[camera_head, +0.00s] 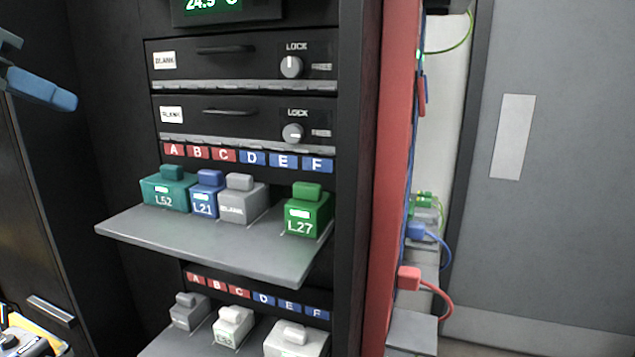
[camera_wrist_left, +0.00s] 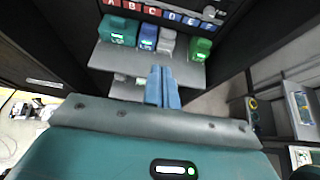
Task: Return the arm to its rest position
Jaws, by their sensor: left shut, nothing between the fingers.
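My left gripper (camera_head: 66,98) is at the upper left of the head view, with blue fingers, well to the left of the rack. In the left wrist view its two blue fingers (camera_wrist_left: 162,75) lie side by side, shut, with nothing held. They point toward the rack, apart from the modules. My right gripper is not in view.
The rack's pulled-out grey shelf (camera_head: 190,250) holds a teal L52 module (camera_head: 166,192), a blue L21 module (camera_head: 205,198), a grey BLANK module (camera_head: 240,203) and a green L27 module (camera_head: 306,213). A lower shelf (camera_head: 165,343) also sticks out. A red panel edge (camera_head: 392,180) stands right.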

